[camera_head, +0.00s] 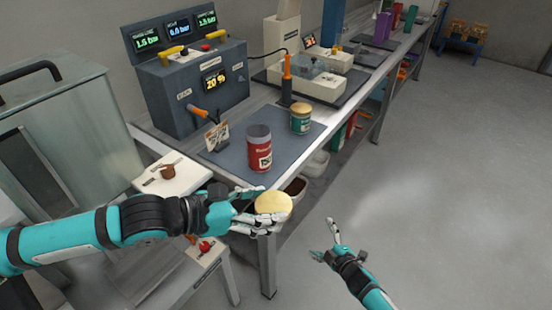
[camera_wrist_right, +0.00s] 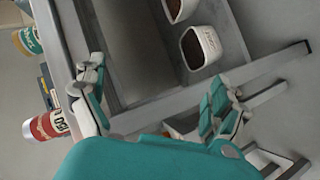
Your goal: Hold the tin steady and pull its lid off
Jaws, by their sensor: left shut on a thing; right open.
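My left gripper (camera_head: 250,206) is shut on a tin, held at the near end of the bench. Its round cream-yellow lid (camera_head: 273,203) faces up toward the head camera. The tin's sides are hidden under the lid and by the fingers, so I cannot tell its body colour. My right gripper (camera_head: 325,240) is open and empty, to the right of the held tin, in front of the grey floor. In the right wrist view its fingers (camera_wrist_right: 155,78) are spread wide with nothing between them. The held tin does not show clearly there.
A red tin (camera_head: 260,150) and a green, yellow-lidded tin (camera_head: 300,120) stand on the dark mat (camera_head: 225,157). The red one also shows in the right wrist view (camera_wrist_right: 45,126). A control box (camera_head: 195,92) stands behind. White bins (camera_wrist_right: 200,47) sit below the bench. Floor at right is clear.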

